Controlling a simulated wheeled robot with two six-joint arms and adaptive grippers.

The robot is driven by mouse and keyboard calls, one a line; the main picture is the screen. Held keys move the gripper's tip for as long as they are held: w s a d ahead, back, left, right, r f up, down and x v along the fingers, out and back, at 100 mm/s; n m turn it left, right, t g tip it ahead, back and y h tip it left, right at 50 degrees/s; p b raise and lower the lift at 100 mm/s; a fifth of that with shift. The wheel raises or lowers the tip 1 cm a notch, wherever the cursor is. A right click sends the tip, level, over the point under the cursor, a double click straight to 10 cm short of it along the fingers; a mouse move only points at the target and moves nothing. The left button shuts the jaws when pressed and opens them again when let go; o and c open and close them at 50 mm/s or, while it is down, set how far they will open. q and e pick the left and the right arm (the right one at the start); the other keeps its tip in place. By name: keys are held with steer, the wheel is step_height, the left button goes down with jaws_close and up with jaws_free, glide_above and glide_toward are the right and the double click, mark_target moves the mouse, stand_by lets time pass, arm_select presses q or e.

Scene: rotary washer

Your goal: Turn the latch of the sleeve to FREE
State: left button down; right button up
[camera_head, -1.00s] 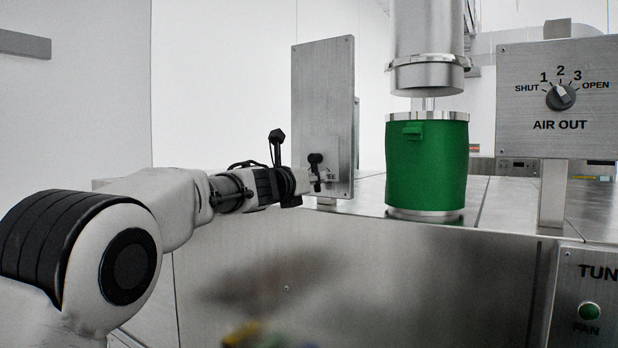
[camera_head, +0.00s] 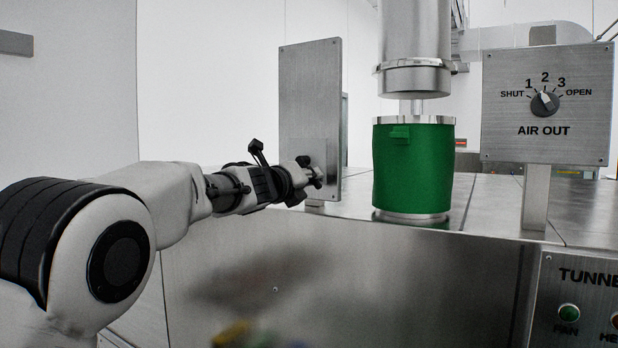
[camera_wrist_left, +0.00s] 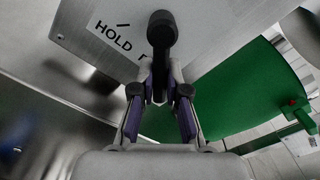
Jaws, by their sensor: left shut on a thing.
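The latch (camera_wrist_left: 161,30) is a black lever with a rounded end, on the upright grey metal plate (camera_head: 308,90). A label on the plate reads HOLD (camera_wrist_left: 114,36) in the left wrist view; the lettering to its right is mostly hidden behind the lever. My left gripper (camera_head: 308,178) is shut on the latch, and its two fingers (camera_wrist_left: 160,92) sit on either side of it in the left wrist view. The green sleeve (camera_head: 412,165) stands upright to the right of the plate, beneath a steel pipe. My right gripper is not in view.
A steel pipe (camera_head: 414,45) hangs above the sleeve. An AIR OUT dial panel (camera_head: 548,103) stands on a post at the right, with a control panel (camera_head: 590,290) below it. The steel top (camera_head: 490,205) between sleeve and post is clear.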

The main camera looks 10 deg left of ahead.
arm_select(q)
steer(key=c, duration=1.3)
jaws_free()
steer(key=shift+o, duration=0.7)
steer(key=shift+w+d+f, duration=0.1)
